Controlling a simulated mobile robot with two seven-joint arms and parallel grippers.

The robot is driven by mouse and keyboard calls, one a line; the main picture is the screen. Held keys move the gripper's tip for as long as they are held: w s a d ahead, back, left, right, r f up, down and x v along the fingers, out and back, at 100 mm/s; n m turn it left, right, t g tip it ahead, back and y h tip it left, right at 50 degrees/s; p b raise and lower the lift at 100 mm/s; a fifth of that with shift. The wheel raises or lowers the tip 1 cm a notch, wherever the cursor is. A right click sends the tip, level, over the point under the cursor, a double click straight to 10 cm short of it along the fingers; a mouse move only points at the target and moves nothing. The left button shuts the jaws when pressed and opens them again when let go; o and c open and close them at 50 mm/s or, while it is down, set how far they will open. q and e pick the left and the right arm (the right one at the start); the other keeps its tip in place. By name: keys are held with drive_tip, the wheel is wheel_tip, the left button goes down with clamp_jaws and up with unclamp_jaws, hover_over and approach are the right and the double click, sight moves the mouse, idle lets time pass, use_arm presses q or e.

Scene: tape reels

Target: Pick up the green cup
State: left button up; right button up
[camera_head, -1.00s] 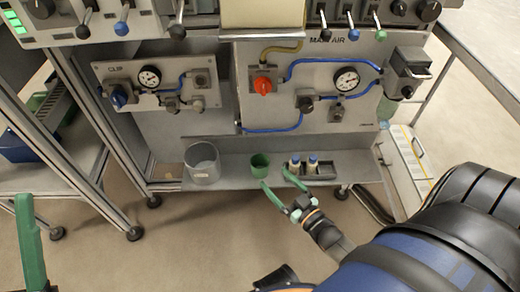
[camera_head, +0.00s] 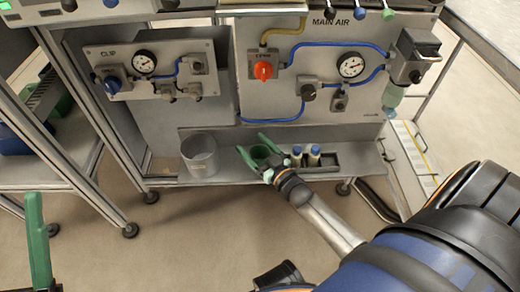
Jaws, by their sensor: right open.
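The green cup (camera_head: 259,153) stands upright on the low grey shelf (camera_head: 230,172) of the panel bench. My right gripper (camera_head: 252,143) reaches in from the lower right. Its two green fingers are open, one on each side of the cup. I cannot tell whether they touch it. The gripper's body hides the cup's lower part. Of my left gripper, only one green finger (camera_head: 38,240) shows at the lower left edge, far from the cup.
A grey, open-topped bin (camera_head: 199,157) stands left of the cup. The panel with gauges, hoses and a red knob (camera_head: 263,71) rises behind the shelf.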

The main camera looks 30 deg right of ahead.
drive_tip(key=shift+c, duration=0.3)
drive_tip(key=c, duration=1)
drive_tip(key=shift+r, duration=0.1)
drive_tip(key=shift+c, duration=0.2)
